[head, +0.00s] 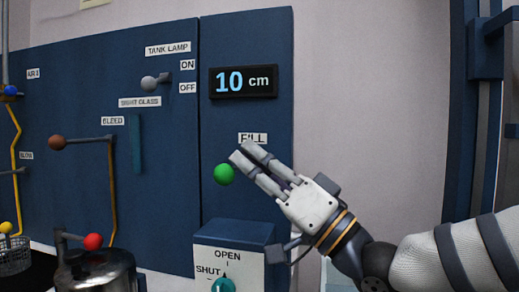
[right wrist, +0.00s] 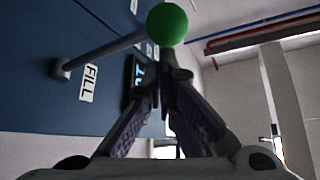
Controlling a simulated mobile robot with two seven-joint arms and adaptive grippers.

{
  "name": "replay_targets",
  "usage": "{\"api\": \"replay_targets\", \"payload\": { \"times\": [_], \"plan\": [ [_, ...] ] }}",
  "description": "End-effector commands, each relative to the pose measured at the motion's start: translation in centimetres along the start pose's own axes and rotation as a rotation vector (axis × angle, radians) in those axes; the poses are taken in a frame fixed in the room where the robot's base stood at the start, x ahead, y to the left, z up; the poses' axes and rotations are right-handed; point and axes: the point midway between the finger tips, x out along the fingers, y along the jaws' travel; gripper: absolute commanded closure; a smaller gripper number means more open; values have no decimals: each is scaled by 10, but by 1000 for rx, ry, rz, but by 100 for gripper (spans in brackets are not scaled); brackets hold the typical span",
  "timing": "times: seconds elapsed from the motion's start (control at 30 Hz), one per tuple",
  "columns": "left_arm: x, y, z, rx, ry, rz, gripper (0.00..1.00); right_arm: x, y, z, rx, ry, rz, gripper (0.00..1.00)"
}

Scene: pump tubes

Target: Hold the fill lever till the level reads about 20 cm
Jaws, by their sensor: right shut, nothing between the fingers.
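The fill lever is a rod with a green ball knob (head: 224,174), below the FILL label on the blue panel. The knob also shows in the right wrist view (right wrist: 167,24), with its rod (right wrist: 105,52) running to the panel. The level display (head: 243,82) reads 10 cm. My right gripper (head: 240,153) is shut and empty, its fingertips close beside the knob at its upper right. In the right wrist view the fingertips (right wrist: 159,72) meet just below the knob in the picture; I cannot tell whether they touch it. My left gripper is not in view.
A lamp lever (head: 150,83), a brown BLEED knob (head: 57,142) and a red knob (head: 92,242) stand to the left. A blue box with a teal OPEN/SHUT knob (head: 224,286) sits below the fill lever.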

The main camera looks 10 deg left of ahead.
Motion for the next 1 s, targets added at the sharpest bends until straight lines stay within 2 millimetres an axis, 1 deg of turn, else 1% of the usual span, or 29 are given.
{"api": "replay_targets", "payload": {
  "times": [0.27, 0.33, 0.47, 0.6, 0.67, 1.0],
  "plan": [
    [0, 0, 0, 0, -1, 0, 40, -1, 1, 1, 1, 0, 0, 100],
    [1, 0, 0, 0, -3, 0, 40, -3, 3, 4, 2, -1, 1, 100],
    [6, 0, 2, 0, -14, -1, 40, -13, 13, 18, 6, -2, 4, 100],
    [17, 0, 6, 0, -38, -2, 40, -29, 31, 38, 7, -3, 6, 100],
    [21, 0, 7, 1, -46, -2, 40, -32, 37, 43, 7, -3, 5, 100],
    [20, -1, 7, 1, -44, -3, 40, -32, 36, 42, 2, -4, 0, 100]
  ]
}}
